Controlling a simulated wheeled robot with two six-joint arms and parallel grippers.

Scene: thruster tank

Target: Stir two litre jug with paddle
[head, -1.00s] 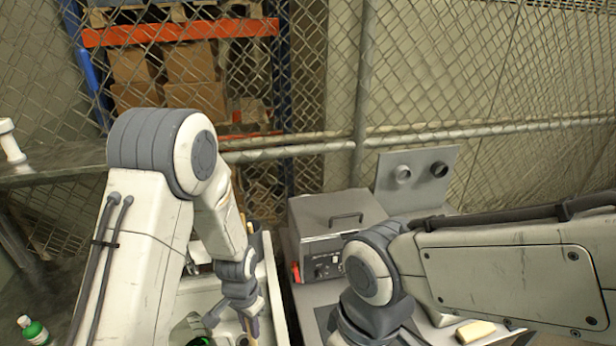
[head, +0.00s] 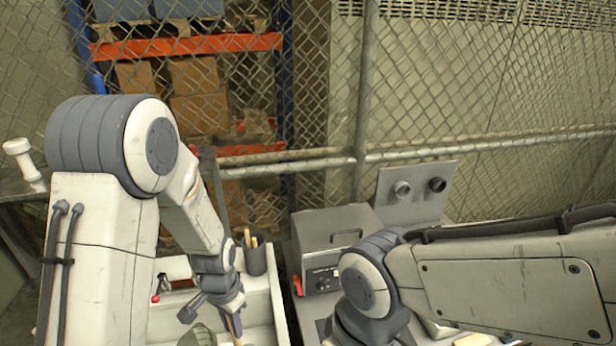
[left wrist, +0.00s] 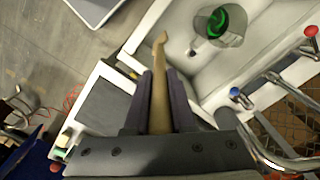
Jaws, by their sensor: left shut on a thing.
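My left gripper (head: 233,322) is low in the head view, over the white sink, shut on a tan paddle (head: 237,326). In the left wrist view the paddle (left wrist: 159,95) stands between the dark fingers (left wrist: 160,88), its far end slightly bent and free. The clear jug (left wrist: 222,38) with bright green contents stands in the white basin, to the right of the paddle tip and apart from it in this picture. The jug (head: 198,337) shows only partly at the bottom of the head view. My right gripper is below the frame.
A dark holder (head: 255,262) with wooden sticks stands by the sink's back right. A grey box-like instrument (head: 335,240) stands on the right bench. Red (left wrist: 310,30) and blue (left wrist: 234,91) taps and a metal pipe line the sink edge. A wire fence closes the back.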

